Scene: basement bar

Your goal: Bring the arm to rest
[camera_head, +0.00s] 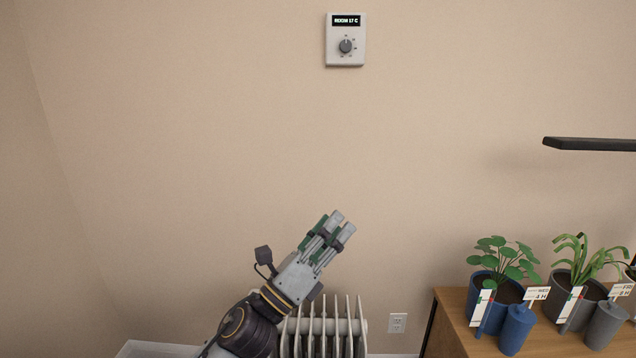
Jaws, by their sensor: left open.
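My left gripper (342,224) is raised in front of the beige wall, in the lower middle of the head view. It points up and to the right. Its fingers are a little apart, and nothing shows between them. My left arm comes in from the bottom edge, with its dark wrist joint in front of the left part of the radiator. My right gripper does not show.
A white radiator (350,326) stands low against the wall behind my arm. A thermostat (345,40) hangs high on the wall. A dark shelf (590,144) juts in above. A socket (397,323) sits between.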

